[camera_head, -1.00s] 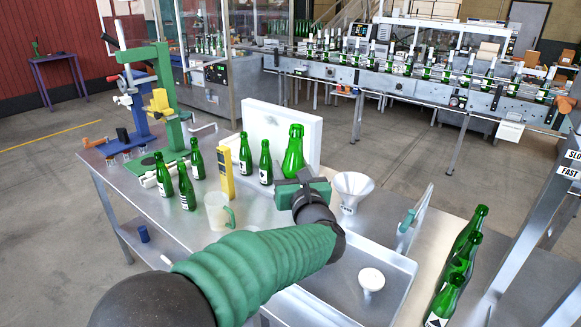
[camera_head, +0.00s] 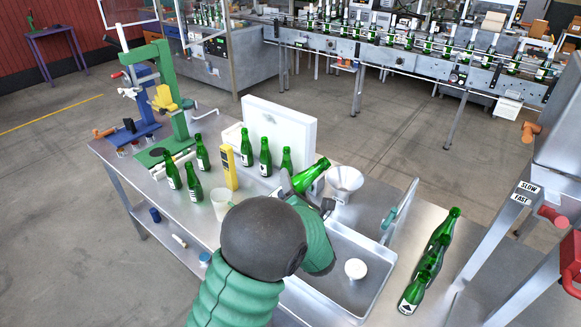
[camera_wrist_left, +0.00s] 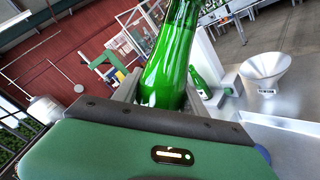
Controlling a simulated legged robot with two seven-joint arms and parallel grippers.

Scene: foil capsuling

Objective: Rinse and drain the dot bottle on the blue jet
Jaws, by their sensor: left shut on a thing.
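My left gripper (camera_head: 297,190) is shut on a green bottle (camera_head: 313,175), held above the table at the left rim of the sink (camera_head: 395,262). The bottle is tilted, its upper end pointing up and right in the head view. In the left wrist view the bottle (camera_wrist_left: 170,62) rises from between the jaws, and its top is cut off by the frame. I see no dot on its visible side. A white round fitting (camera_head: 356,268) stands in the sink. I cannot make out a blue jet; my arm hides part of the sink. My right gripper is not in view.
A white funnel (camera_head: 344,180) stands close to the right of the held bottle. Several green bottles, a yellow box (camera_head: 229,167), a clear jug (camera_head: 221,203) and a white block (camera_head: 280,135) are on the table.

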